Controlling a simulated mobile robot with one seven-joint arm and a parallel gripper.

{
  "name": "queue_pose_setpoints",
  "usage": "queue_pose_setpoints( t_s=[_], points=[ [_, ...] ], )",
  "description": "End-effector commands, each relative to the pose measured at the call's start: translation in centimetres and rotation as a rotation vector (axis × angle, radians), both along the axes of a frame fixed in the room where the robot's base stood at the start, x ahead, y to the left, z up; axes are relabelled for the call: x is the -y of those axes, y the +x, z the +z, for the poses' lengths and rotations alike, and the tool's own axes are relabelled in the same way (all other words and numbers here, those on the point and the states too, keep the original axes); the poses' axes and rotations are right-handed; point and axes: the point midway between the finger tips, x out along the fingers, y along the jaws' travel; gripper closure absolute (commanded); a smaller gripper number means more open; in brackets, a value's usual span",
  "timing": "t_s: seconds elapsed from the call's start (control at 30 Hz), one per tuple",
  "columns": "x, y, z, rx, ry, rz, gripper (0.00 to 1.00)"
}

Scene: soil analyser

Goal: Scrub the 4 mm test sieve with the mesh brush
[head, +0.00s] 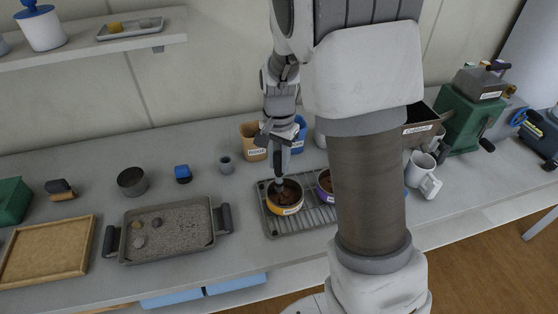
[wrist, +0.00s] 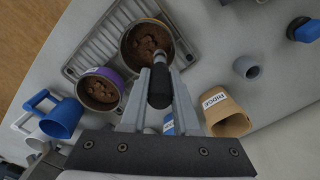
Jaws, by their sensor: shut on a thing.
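My gripper (head: 281,150) points down over the wire rack and is shut on a dark-handled tool, probably the mesh brush (wrist: 160,88). The brush reaches down over a yellow-banded round sieve (head: 287,208) with brown clods in it, also in the wrist view (wrist: 133,53). The brush's lower end is at the sieve's opening; I cannot tell whether it touches the mesh or the clods. A purple-banded sieve (wrist: 84,96), also holding brown clods, stands beside it, partly behind my arm in the head view (head: 320,184). The sieve labels are too small to read.
The rack (head: 308,218) sits near the bench's front edge. A grey tray (head: 165,249) with stones lies left. A green crank machine (head: 462,112) stands right. Bench between tray and rack is clear.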

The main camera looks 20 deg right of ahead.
Motion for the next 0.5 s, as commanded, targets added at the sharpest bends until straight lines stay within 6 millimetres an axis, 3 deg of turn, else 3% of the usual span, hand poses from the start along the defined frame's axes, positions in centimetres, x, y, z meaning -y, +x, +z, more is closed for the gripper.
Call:
queue_pose_setpoints(
  t_s=[0.5],
  points=[
    [0.00,0.00,-0.44,0.000,0.000,0.000,1.00]
  ],
)
